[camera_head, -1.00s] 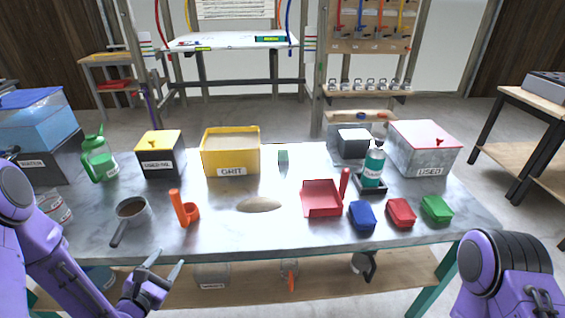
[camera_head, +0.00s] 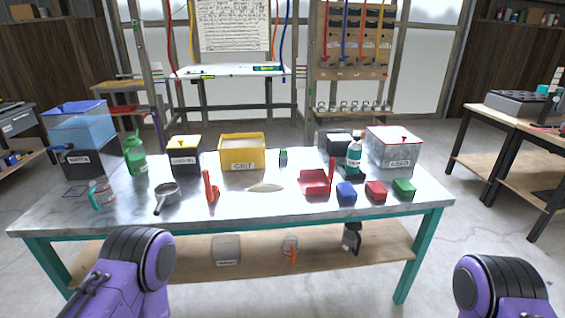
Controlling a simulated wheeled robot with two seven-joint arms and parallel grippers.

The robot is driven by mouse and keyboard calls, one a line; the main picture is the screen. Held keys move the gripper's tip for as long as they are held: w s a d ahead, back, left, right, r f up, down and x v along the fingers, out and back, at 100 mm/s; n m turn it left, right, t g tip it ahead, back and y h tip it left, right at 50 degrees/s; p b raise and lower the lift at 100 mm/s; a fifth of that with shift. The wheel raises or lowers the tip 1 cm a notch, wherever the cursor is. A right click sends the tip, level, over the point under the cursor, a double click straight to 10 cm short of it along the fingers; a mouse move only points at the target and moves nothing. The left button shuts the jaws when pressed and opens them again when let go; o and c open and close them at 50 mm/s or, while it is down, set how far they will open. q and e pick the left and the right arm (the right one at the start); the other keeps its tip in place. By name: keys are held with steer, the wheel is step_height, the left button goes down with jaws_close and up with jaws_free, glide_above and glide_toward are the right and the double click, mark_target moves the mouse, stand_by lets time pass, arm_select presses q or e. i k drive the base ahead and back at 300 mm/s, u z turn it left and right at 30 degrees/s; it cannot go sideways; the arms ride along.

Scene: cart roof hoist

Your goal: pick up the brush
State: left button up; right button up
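I cannot make out a brush for sure. A red dustpan-like tray (camera_head: 314,182) with an upright red handle (camera_head: 333,169) lies on the table, right of the middle. An orange tool (camera_head: 211,188) with an upright handle stands on the table, left of the middle. On the lower shelf are a clear container with an orange part (camera_head: 290,247) and a dark and white object (camera_head: 352,237), too small to tell apart. Purple links of both my arms show at the bottom edge. Neither gripper is in view.
The metal-topped table (camera_head: 250,209) holds a yellow bin (camera_head: 242,152), a grey pan (camera_head: 167,196), a green jug (camera_head: 136,155), a bottle (camera_head: 354,156) and blue, red and green blocks (camera_head: 404,187). Floor is free before it. A side table (camera_head: 512,115) stands right.

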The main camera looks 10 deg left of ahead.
mark_target(282, 157)
steer(key=u, duration=1.05)
steer(key=i, duration=0.85)
steer(key=z, duration=0.3)
